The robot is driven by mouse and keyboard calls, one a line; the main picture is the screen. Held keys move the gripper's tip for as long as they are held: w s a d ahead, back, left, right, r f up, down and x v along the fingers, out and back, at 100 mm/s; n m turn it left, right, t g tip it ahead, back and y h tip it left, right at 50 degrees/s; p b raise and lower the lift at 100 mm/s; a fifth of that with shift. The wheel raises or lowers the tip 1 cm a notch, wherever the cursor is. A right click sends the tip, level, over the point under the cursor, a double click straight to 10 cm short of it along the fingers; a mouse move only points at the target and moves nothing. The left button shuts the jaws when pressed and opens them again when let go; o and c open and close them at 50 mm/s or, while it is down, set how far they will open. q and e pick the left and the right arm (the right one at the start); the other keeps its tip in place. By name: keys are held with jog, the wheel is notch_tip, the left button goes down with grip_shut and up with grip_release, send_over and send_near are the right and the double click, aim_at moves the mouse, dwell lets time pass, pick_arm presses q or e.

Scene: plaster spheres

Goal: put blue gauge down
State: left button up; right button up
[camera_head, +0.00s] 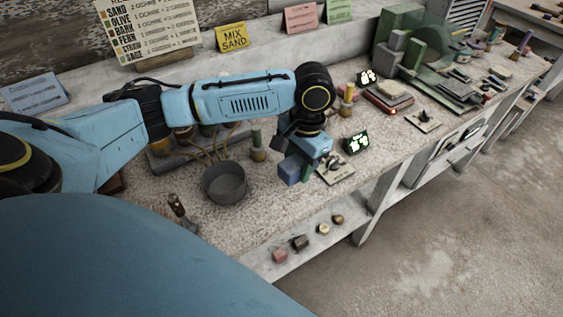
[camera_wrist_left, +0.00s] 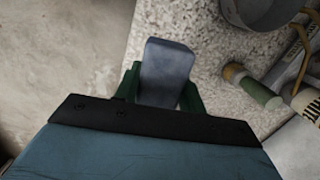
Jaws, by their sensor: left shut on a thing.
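The blue gauge (camera_head: 290,168) is a blue-grey block between the green fingers of my left gripper (camera_head: 303,165), over the bench near its front edge. In the left wrist view the blue gauge (camera_wrist_left: 168,70) sits between the two green fingers of the same left gripper (camera_wrist_left: 160,85), with the speckled bench top behind it. My left gripper is shut on it. I cannot tell whether its lower end touches the bench. My right gripper is in neither view.
A grey pot (camera_head: 225,184) and a green-topped peg (camera_head: 257,146) stand left of the gripper. A pale plate (camera_head: 336,170) and a small lit display (camera_head: 356,142) are close on its right. Several small blocks lie on the lower shelf (camera_head: 263,266). Bare bench shows front left.

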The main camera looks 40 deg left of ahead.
aim_at(289, 190)
pick_arm(q)
jog(key=shift+w+a+r+m+b, duration=0.2)
jog(key=shift+a+r+m+b, duration=0.1)
jog(key=shift+a+r+m, duration=0.45)
jog(key=shift+a+f, duration=0.1)
jog(key=shift+f, duration=0.05)
notch_tip(289, 190, down, 9)
jog(key=shift+r+b, duration=0.1)
jog(key=shift+b, duration=0.9)
jog(key=o, duration=0.9)
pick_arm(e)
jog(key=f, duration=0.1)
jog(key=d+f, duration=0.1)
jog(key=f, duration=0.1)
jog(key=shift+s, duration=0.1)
